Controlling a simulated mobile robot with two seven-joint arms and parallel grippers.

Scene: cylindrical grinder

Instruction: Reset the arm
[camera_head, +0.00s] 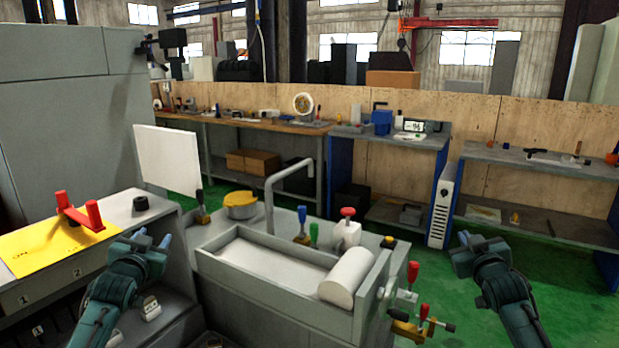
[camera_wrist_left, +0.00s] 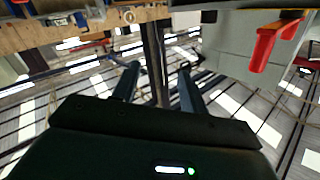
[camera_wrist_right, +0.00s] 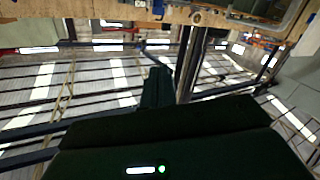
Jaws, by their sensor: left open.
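My left gripper (camera_head: 152,238) is open and empty, raised in front of the grey machine at the left. In the left wrist view its two dark fingers (camera_wrist_left: 156,88) stand apart with nothing between them. My right gripper (camera_head: 465,238) is raised over the green floor, right of the machine. In the right wrist view its fingers (camera_wrist_right: 157,85) are together, with no object seen in them. Both arms reach up from the bottom of the head view. The grey grinder (camera_head: 235,300) with a white cylinder (camera_head: 349,277) lies between the grippers.
A red handle (camera_head: 88,216) on a yellow plate (camera_head: 45,250) is left of my left gripper. Red-knobbed levers (camera_head: 413,272) stick out at the grinder's right end. Workbenches (camera_head: 545,163) line the back. Green floor (camera_head: 570,285) is clear at the right.

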